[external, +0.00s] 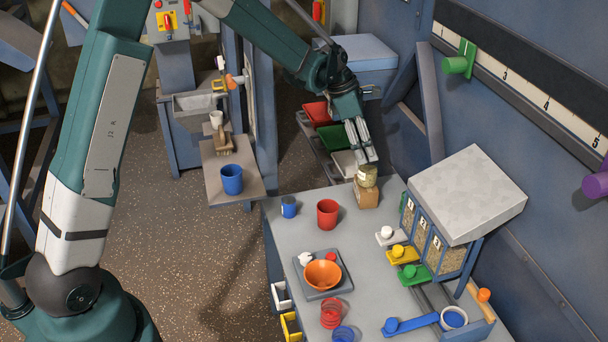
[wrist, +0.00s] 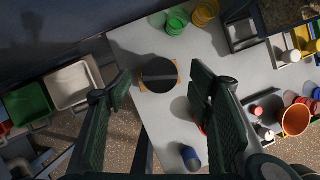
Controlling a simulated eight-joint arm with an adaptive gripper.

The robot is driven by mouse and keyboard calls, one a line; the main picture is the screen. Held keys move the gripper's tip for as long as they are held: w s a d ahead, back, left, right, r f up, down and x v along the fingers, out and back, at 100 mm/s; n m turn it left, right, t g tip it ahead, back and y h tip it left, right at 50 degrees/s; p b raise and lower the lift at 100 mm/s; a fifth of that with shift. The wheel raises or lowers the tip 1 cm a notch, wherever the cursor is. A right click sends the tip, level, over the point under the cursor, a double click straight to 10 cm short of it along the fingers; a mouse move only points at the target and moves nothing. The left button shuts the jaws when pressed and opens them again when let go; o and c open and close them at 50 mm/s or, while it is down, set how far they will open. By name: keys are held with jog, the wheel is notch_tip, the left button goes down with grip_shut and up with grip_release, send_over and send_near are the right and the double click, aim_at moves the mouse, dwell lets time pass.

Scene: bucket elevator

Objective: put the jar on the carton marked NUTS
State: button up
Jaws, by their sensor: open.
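The jar (external: 367,176), pale with a greenish-beige look, stands upright on a small brown carton (external: 367,197) at the far edge of the grey table. In the wrist view the jar shows as a dark round top (wrist: 158,75), with the carton's tan edges (wrist: 174,66) around it. Any marking on the carton is too small to read. My gripper (external: 364,156) is open just above the jar, apart from it as far as I can tell. In the wrist view its fingers (wrist: 160,88) stand on either side of the jar's top.
A red cup (external: 327,214) and a small blue cup (external: 289,207) stand nearby. An orange bowl (external: 323,273) sits on a grey tray (external: 341,290). A dispenser (external: 467,194) with coloured levers stands to the right. Bins (external: 335,137) lie beyond the table's edge.

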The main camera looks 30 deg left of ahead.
jog(key=shift+v, duration=1.35)
jog(key=shift+r, duration=0.1)
jog(key=shift+s+a+r, duration=0.15)
jog(key=shift+s+r, duration=0.05)
jog(key=s+a+r+m+t+y, duration=0.1)
jog(key=s+a+r+m+t, duration=0.1)
jog(key=s+a+r+m, duration=0.55)
jog(key=s+a+r+m+t+y, duration=0.1)
jog(key=s+a+r+m, duration=0.3)
jog(key=s+r, duration=0.7)
jog(key=s+a+m+t, duration=0.1)
jog(key=s+a+m, duration=0.2)
jog(key=s, duration=0.5)
jog(key=s+a+f+m+t+y, duration=0.1)
jog(key=s+a+m, duration=0.3)
jog(key=s, duration=0.5)
jog(key=s+a+m+y, duration=0.1)
jog(key=s+a+m, duration=0.3)
jog(key=s, duration=0.4)
jog(key=shift+s+a+f+t, duration=0.2)
jog(key=shift+a+f+t, duration=0.1)
jog(key=shift+f+t, duration=0.1)
